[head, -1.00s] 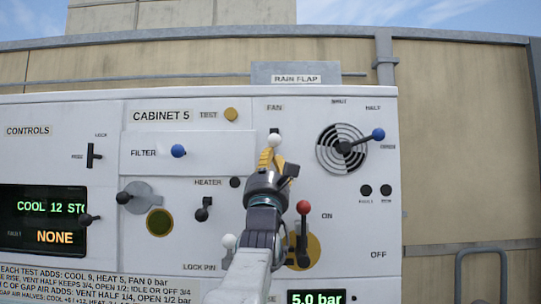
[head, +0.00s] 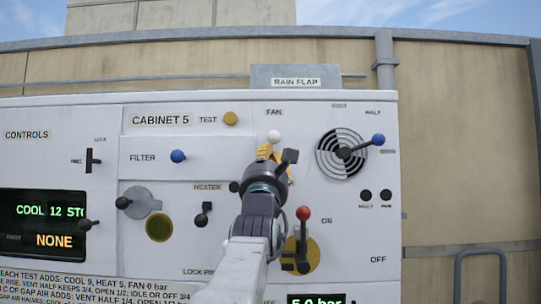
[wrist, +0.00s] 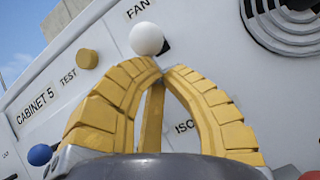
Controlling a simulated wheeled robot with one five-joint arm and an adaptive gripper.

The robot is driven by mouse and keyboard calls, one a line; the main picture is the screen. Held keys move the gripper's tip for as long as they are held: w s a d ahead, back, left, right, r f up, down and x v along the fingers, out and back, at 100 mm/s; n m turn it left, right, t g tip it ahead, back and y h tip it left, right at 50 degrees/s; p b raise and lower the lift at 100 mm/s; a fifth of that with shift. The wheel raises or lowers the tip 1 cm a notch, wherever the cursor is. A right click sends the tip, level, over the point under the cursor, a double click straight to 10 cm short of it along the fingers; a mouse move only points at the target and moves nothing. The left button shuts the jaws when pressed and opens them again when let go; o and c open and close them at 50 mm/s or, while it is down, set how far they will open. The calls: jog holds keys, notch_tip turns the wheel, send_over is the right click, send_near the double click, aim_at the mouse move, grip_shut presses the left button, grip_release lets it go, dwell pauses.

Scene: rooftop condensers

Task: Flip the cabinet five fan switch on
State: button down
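The fan switch is a small lever with a white ball knob (head: 274,137) below the FAN label on the Cabinet 5 panel. In the wrist view the white knob (wrist: 146,38) stands just beyond my fingertips, with a bit of its dark base at its lower right, so the lever appears tilted up. My gripper (head: 265,152) has yellow fingers and is just below the knob. In the wrist view the fingertips of my gripper (wrist: 161,67) come together with nothing between them. I cannot tell whether they touch the knob. The fingers hide part of the switch base.
A round vent with a blue-knobbed lever (head: 378,140) is at the right. A red-knobbed lever (head: 303,213) stands below right of my gripper. The blue filter knob (head: 178,156), yellow test button (head: 230,118) and black heater switch (head: 203,215) are to the left.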

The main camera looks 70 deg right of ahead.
jog(key=shift+s+a+r+p, duration=0.1)
jog(key=shift+a+r+p, duration=0.2)
jog(key=shift+r, duration=0.4)
jog(key=shift+s+a+r+p, duration=0.1)
jog(key=shift+a+r+p, duration=0.15)
jog(key=shift+r, duration=0.4)
jog(key=shift+s+a+r+p, duration=0.1)
jog(key=shift+a+r+p, duration=0.15)
jog(key=shift+r, duration=0.6)
jog(key=shift+a, duration=0.1)
jog(key=shift+f+b, duration=0.3)
jog(key=shift+f, duration=0.1)
jog(key=b, duration=0.5)
send_near(270, 136)
jog(key=a+r, duration=0.3)
jog(key=r, duration=0.1)
jog(key=shift+a, duration=0.35)
